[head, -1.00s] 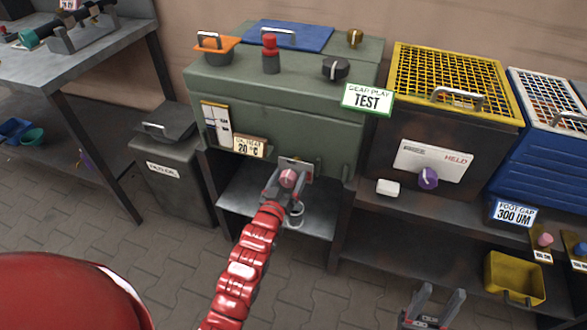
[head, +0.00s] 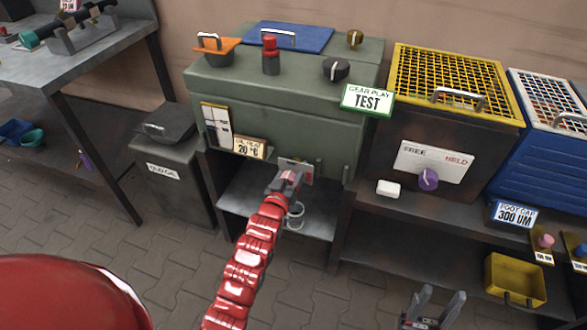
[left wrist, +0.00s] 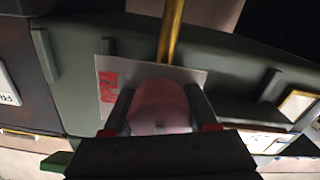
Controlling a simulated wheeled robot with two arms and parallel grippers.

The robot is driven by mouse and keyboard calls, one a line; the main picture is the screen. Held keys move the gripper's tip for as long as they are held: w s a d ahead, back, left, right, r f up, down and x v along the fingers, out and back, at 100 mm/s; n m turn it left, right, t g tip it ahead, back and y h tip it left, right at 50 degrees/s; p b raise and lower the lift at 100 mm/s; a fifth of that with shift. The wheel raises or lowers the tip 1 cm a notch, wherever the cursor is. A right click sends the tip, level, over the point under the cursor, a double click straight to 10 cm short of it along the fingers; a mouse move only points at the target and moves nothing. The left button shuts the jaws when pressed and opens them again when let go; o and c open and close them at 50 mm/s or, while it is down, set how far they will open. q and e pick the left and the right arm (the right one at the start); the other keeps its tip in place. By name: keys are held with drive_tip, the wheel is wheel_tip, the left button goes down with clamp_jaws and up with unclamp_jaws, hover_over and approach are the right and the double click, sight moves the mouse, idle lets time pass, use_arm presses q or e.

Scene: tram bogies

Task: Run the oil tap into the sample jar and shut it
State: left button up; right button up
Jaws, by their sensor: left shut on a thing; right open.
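The oil tap has a pink knob (left wrist: 160,108) on a light plate with red lettering (left wrist: 150,74) on the front of the green gear case (head: 285,110). My left gripper (head: 288,182) is shut on the pink knob, seen between its fingers in the left wrist view. In the head view the gripper mostly hides the knob. The sample jar (head: 295,212), a small grey cup shape, stands on the shelf below, partly behind my left arm. Its contents cannot be told. My right gripper (head: 434,308) is open and empty at the bottom edge.
A lidded grey bin (head: 175,190) stands left of the case. A yellow-grid box (head: 450,85) with a purple knob (head: 428,179) stands right. A yellow bin (head: 515,278) is at lower right.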

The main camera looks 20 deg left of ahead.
use_arm(q)
drive_tip(key=shift+c, duration=0.9)
drive_tip(key=shift+m, duration=2.1)
drive_tip(key=o, duration=1.4)
drive_tip(key=shift+c, duration=0.2)
drive_tip(key=s+p, duration=0.1)
drive_tip(key=s, duration=1.6)
drive_tip(key=shift+s+a+p, duration=0.25)
drive_tip(key=shift+a+p, duration=0.05)
drive_tip(key=shift+p, duration=0.05)
